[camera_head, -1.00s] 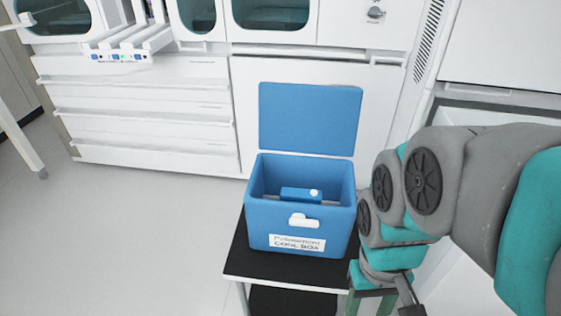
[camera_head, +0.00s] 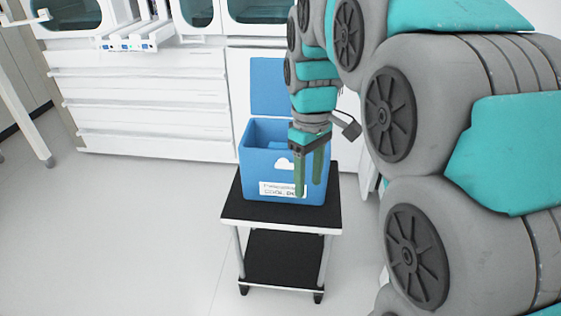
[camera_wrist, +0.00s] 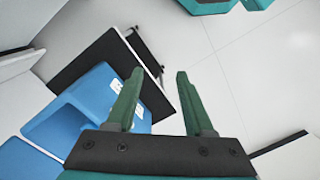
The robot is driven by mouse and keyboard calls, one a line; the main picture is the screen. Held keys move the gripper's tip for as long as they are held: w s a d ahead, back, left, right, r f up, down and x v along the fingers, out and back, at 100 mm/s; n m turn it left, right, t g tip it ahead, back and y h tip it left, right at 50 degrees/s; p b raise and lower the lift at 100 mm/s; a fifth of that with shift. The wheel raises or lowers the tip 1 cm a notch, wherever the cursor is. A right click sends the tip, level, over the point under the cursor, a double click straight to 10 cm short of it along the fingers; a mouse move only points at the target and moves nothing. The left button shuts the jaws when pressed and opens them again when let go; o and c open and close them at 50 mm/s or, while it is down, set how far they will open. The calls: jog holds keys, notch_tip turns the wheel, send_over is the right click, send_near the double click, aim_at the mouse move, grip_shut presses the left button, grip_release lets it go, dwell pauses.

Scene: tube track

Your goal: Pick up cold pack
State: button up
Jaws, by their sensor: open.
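The blue cool box (camera_head: 256,172) stands with its lid up on a small black-topped cart. My gripper (camera_head: 309,188) is open with its fingers pointing down, and overlaps the right part of the box's front in the head view. In the wrist view my gripper (camera_wrist: 159,75) has nothing between its fingers, and the cool box (camera_wrist: 68,112) is to the left, partly behind the left finger. The cold pack, a blue block inside the box in the earlier frame, cannot be made out now; the box's front wall and my arm block the inside.
The cart (camera_head: 238,208) has a bare black strip in front of the box and a lower shelf. White drawers (camera_head: 140,118) and a bench stand behind. The floor (camera_head: 120,240) to the left is clear.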

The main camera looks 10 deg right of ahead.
aim_at(285, 145)
jog(key=w+n, duration=0.2)
jog(key=w, duration=0.4)
jog(key=w+n+b, duration=0.1)
jog(key=w+n, duration=0.2)
jog(key=w, duration=0.4)
jog(key=w+n+t+b, duration=0.1)
jog(key=w+n, duration=0.1)
jog(key=w, duration=0.5)
jog(key=shift+w+a+f, duration=0.1)
jog(key=shift+a, duration=0.1)
jog(key=shift+w+f+n, duration=0.15)
jog(key=shift+f+n, duration=0.15)
jog(key=shift+f, duration=0.85)
notch_tip(285, 145, down, 6)
jog(key=shift+w+d+r+p, duration=0.1)
jog(key=shift+d+r+p, duration=0.1)
jog(key=shift+p, duration=0.1)
grip_shut()
